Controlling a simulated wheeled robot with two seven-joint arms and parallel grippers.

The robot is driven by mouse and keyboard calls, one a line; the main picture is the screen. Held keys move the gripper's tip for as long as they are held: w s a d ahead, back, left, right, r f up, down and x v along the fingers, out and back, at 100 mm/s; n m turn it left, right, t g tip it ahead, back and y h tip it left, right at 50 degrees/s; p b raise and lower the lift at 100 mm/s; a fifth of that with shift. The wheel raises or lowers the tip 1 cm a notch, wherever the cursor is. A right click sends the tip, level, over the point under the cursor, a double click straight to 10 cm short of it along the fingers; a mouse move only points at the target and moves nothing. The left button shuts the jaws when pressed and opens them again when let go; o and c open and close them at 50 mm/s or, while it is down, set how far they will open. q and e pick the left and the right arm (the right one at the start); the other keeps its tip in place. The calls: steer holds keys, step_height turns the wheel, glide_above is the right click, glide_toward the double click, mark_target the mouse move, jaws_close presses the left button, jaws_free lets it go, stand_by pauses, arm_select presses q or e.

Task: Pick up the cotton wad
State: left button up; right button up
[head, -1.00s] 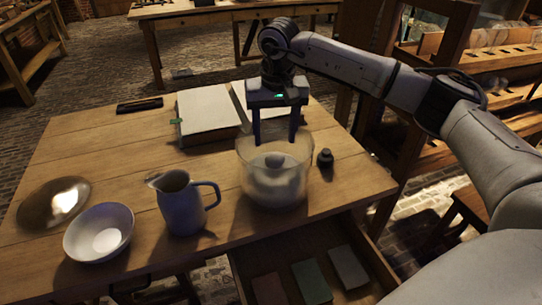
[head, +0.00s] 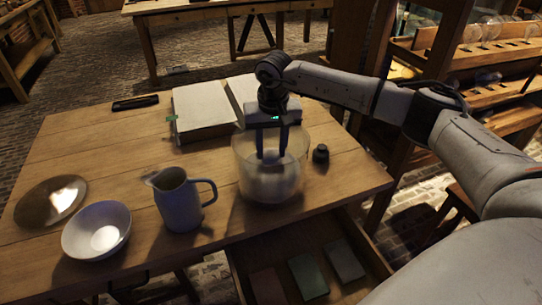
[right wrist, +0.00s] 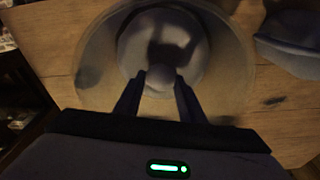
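A small pale round ball, which I take for the cotton wad (head: 271,156), is in the upper part of the clear glass jar (head: 245,172) at the table's front right. My right gripper (head: 271,153) reaches down into the jar from above, with one finger on each side of the ball. In the right wrist view the wad (right wrist: 161,80) sits between the fingertips, which appear to touch it on both sides. Below it a pale rounded form (right wrist: 168,35) fills the jar; its details are blurred by the glass. My left gripper is not in view.
A blue-grey jug (head: 178,200), a white bowl (head: 97,230) and a metal dish (head: 50,201) stand to the left. A small dark bottle (head: 320,154) is right of the jar. An open book (head: 203,105) lies behind. A drawer with several blocks (head: 308,277) is open in front.

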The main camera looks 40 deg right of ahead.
mark_target(271, 153)
steer(key=c, duration=0.5)
step_height(271, 153, up, 10)
steer(key=shift+r, duration=0.1)
steer(key=o, duration=0.4)
steer(key=c, duration=0.3)
steer(key=shift+c, duration=0.2)
